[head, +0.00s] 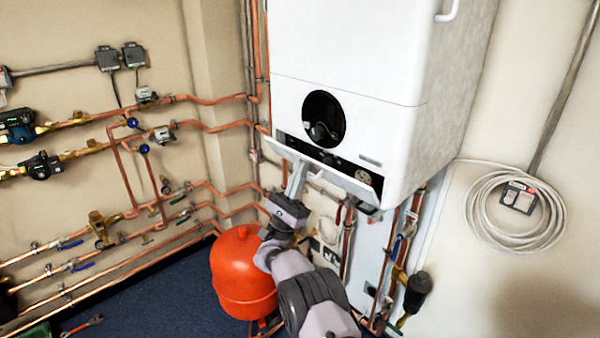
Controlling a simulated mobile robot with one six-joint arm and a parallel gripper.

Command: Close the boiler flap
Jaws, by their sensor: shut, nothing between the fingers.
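The white boiler (345,60) hangs on the wall in the upper middle of the head view. Its flap (335,178) is a white panel along the lower front edge, tilted outward. A dark control strip (330,157) with a round gauge shows above and behind it. My gripper (298,172) is shut and empty, its fingers pointing up at the left part of the flap. The fingertips overlap the flap in the picture; whether they touch it I cannot tell.
An orange expansion vessel (240,270) stands close to the left of my arm. Copper pipes (210,127) with valves run along the left wall, and more pipes hang below the boiler. A coiled white cable (484,215) hangs on the right wall. The blue floor (150,300) shows at lower left.

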